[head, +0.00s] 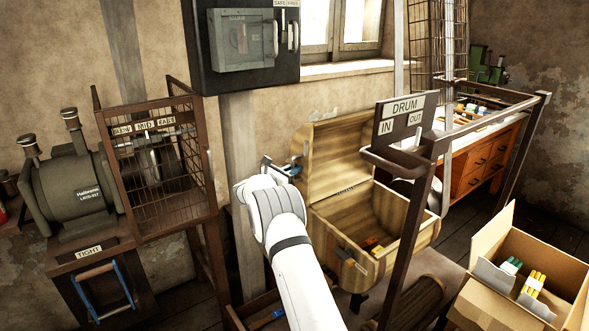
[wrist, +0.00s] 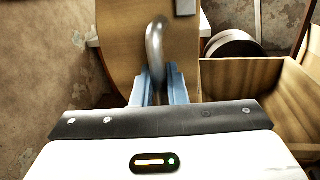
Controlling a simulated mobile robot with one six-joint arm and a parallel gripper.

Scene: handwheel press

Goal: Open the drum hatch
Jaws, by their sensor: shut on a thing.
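The wooden drum (head: 405,222) stands open at the centre of the head view. Its hatch (head: 340,150) is swung up and back, showing its hollow inner side, with the hinge along the rear edge. My gripper (head: 294,171) is at the left side of the raised hatch. In the wrist view the blue fingers (wrist: 166,90) are shut on the curved metal hatch handle (wrist: 155,42). The hatch's wooden outer face (wrist: 120,40) lies behind the handle. Small red and yellow items (head: 373,245) lie inside the drum. My arm hides part of the drum's left side.
A post with the DRUM IN/OUT sign (head: 404,107) stands right of the drum. A cardboard box (head: 490,300) is at lower right. A wire cage (head: 160,155) and motor (head: 78,190) stand left. A dark switch box (head: 242,42) hangs above.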

